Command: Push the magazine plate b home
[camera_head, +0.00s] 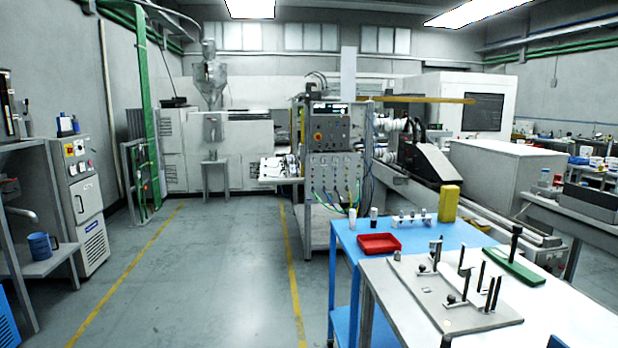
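On the white table at the lower right lies a flat grey base plate (415,300) with several upright black posts and small clamps on it. A green plate (513,268) with a black upright handle (515,243) lies at the back right of the same table, apart from the grey plate. I see no lettering that tells which part is magazine plate b. Neither of my grippers shows in the head view.
A blue table (345,240) stands behind, with a red tray (379,243), a yellow block (449,204) and a rack of small bottles (412,219). A blue mug (40,246) sits on a left shelf. The floor (220,260) at centre left is clear.

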